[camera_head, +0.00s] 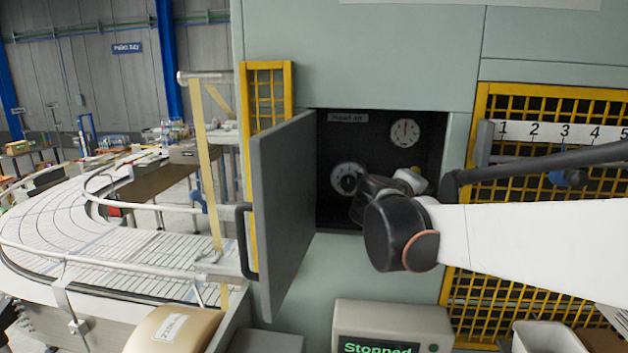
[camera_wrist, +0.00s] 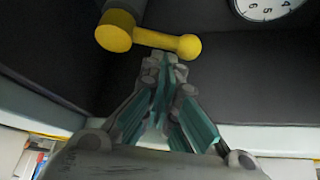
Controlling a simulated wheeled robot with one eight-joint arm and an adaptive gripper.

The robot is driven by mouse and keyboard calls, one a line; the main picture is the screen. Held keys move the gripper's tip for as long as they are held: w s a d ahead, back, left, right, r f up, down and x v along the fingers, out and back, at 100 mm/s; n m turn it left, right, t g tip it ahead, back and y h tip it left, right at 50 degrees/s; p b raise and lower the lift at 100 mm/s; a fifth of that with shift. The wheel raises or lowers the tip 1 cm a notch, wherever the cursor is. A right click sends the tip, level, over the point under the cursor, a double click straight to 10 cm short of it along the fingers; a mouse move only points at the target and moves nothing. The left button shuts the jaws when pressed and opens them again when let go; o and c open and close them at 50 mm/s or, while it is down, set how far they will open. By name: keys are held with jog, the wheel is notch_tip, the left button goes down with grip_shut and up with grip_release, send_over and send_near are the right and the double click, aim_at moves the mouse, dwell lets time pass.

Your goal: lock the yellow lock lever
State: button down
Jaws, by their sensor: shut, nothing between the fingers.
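The yellow lock lever (camera_wrist: 152,39) shows in the wrist view, above the fingertips. It has a thick round hub at the left and a thin bar running to a ball end at the right. My gripper (camera_wrist: 165,62) is shut and empty, its tips just below the bar near the ball. I cannot tell whether they touch it. In the head view my arm reaches into the dark open compartment, and my wrist hides most of the lever's area. A small yellow patch shows there beside my wrist, too small to name surely.
A grey door (camera_head: 285,215) stands open at the compartment's left. Inside are a gauge (camera_head: 404,133) and a dial (camera_head: 342,178). The gauge in the wrist view (camera_wrist: 268,8) is at the upper right. A box reading "Stopped" (camera_head: 392,318) stands below, and yellow mesh (camera_head: 545,100) is at the right.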

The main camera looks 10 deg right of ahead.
jog(key=shift+w+d, duration=0.15)
jog(key=shift+a+r+n+h+b, duration=0.1)
jog(key=shift+a+n+h+b, duration=0.15)
jog(key=shift+n+b, duration=0.35)
dwell(0.3)
jog(key=a+n+t+h+b, duration=0.1)
jog(key=n+b, duration=0.2)
jog(key=w+a+r+n+t+h+b, duration=0.1)
jog(key=n+b, duration=0.1)
jog(key=n, duration=0.1)
jog(key=a+n+t+h+b, duration=0.1)
jog(key=a+n+t+b, duration=0.1)
jog(key=n+b, duration=0.1)
jog(key=shift+w+a+r+b, duration=0.1)
jog(key=shift+w+r+b, duration=0.1)
jog(key=shift+w+b, duration=0.1)
dwell(0.5)
jog(key=shift+s+f, duration=0.1)
jog(key=shift+s, duration=0.05)
